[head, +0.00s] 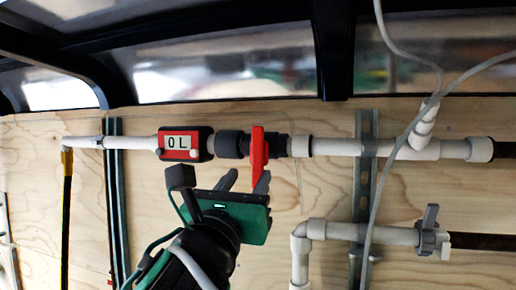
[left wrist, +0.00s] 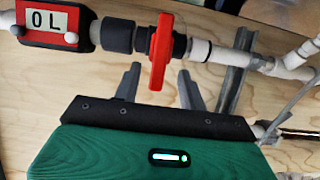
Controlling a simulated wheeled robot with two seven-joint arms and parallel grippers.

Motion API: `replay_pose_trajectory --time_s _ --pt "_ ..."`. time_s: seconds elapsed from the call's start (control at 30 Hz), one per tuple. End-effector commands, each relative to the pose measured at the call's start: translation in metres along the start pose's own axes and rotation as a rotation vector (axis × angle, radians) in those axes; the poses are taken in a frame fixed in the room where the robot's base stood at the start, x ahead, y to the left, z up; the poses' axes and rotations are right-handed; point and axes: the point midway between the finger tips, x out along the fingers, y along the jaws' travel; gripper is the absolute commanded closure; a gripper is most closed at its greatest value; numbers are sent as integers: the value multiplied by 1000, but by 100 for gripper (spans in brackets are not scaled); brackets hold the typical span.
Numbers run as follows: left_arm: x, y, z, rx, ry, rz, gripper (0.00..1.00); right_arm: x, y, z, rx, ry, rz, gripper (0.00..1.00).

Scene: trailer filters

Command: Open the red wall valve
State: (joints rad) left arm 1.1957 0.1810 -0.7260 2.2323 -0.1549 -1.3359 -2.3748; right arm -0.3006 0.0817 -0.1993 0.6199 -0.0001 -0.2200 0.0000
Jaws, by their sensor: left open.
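The red valve handle (head: 258,151) sits on the upper white pipe, and stands upright, across the pipe. It also shows in the left wrist view (left wrist: 161,52). My left gripper (head: 245,182) is open just below the valve. In the left wrist view my left gripper's two fingers (left wrist: 158,84) point up, one on each side of the handle's lower end, with gaps between them and the handle. The dark valve body (left wrist: 147,41) is behind the handle. My right gripper is not in view.
A red flow meter (head: 185,144) reading "0 L" is left of the valve. A lower white pipe (head: 340,231) with a grey valve (head: 430,232) is at the right. Metal rails (head: 363,175) and loose cables cross the plywood wall (head: 300,195).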

Motion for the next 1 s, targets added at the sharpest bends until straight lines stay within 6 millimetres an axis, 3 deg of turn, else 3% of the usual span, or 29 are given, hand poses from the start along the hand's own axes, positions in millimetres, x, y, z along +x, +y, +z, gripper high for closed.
replay_pose_trajectory --time_s 0.1,0.3,0.5,0.77,0.8,1.0 --pt "27 0 4 -2 4 1 58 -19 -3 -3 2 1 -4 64" --pt "56 0 2 -1 3 0 58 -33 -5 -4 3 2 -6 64" --pt "67 0 0 0 1 0 58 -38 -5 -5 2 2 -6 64" --pt "68 0 -1 -1 0 -1 58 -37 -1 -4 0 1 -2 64" --pt "68 0 -1 -1 0 -1 60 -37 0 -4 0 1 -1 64" --pt "68 0 -1 -1 0 -1 99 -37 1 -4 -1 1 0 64"
